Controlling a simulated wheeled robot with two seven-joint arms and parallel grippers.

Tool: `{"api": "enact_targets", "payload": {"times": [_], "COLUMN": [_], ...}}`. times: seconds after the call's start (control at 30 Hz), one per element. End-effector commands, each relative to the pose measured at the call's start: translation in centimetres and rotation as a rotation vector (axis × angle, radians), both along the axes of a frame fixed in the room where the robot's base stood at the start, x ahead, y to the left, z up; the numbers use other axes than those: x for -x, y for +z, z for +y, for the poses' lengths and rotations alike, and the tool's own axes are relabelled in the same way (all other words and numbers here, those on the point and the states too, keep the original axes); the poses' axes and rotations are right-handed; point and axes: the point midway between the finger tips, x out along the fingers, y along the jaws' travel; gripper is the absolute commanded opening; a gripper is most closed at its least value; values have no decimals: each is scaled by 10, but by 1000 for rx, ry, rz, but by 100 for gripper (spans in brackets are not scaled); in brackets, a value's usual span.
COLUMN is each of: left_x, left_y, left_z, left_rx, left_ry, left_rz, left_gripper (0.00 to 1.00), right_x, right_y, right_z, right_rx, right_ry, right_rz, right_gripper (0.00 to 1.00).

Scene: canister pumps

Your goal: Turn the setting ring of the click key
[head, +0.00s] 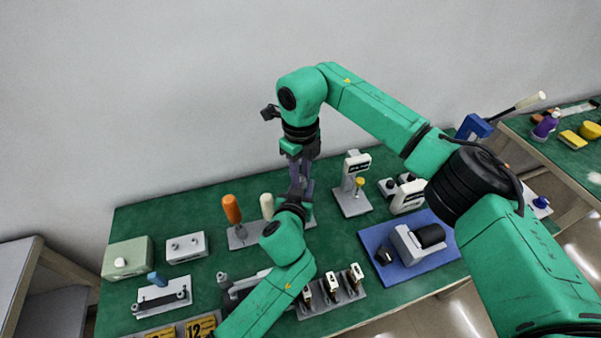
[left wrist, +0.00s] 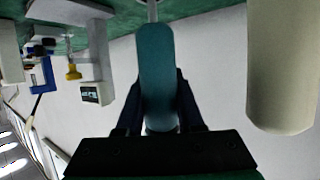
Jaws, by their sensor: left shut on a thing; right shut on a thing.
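A teal handle (left wrist: 155,70) stands upright on a thin shaft and fills the middle of the left wrist view. I take it for the click key; its setting ring is not clear in either view. My left gripper (left wrist: 158,95) is shut on this handle, one dark finger on each side. In the head view my left gripper (head: 295,205) is partly hidden. My right gripper (head: 301,172) points down just above it, shut at the handle's upper end; the contact itself is too small to see.
A cream handle (head: 267,205) and an orange handle (head: 231,209) stand left of my grippers; the cream one is close by in the left wrist view (left wrist: 285,70). A grey stand with a display (head: 353,190) is just right. A blue mat (head: 388,275) holds a grey device.

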Motion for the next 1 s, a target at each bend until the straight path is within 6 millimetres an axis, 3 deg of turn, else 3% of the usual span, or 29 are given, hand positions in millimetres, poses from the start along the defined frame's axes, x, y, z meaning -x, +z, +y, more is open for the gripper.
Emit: {"api": "enact_targets", "payload": {"times": [0.5, 1.0], "left_x": [0, 1], "left_y": [-1, -2], "left_z": [0, 0], "left_rx": [-1, -1], "left_ry": [0, 0], "left_rz": [3, 4], "left_gripper": [0, 0], "right_x": [0, 0], "right_y": [1, 1], "right_z": [0, 0], "right_rx": [-2, -1], "right_ry": [366, 446], "right_rz": [-1, -2], "right_gripper": [0, 0]}}
